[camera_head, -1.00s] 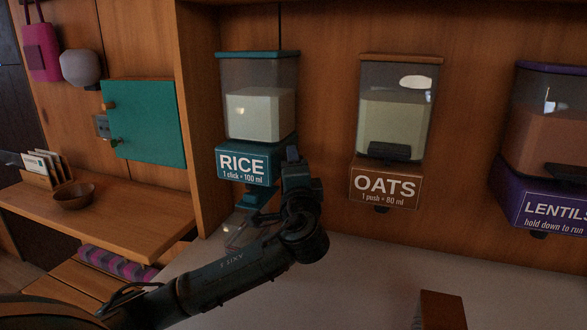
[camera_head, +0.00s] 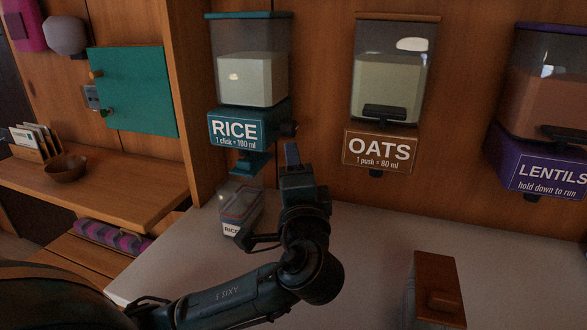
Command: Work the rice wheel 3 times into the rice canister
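The rice dispenser (camera_head: 248,78) hangs on the wooden wall, with a clear bin of pale grain and a teal base labelled RICE, "1 click = 100 ml". Its dark wheel (camera_head: 289,130) shows at the right side of the base. The rice canister (camera_head: 241,204), clear with a RICE label, stands on the counter under the teal spout; my arm partly covers its right side. My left gripper (camera_head: 291,153) points up just below the wheel, apparently apart from it. Its fingers are seen edge-on, so their opening is unclear. My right gripper is out of view.
The oats dispenser (camera_head: 388,85) and lentils dispenser (camera_head: 550,110) hang to the right. A wooden-lidded container (camera_head: 437,285) stands at the counter's front. The pale counter (camera_head: 390,225) is clear between. A bowl (camera_head: 66,168) sits on the left shelf.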

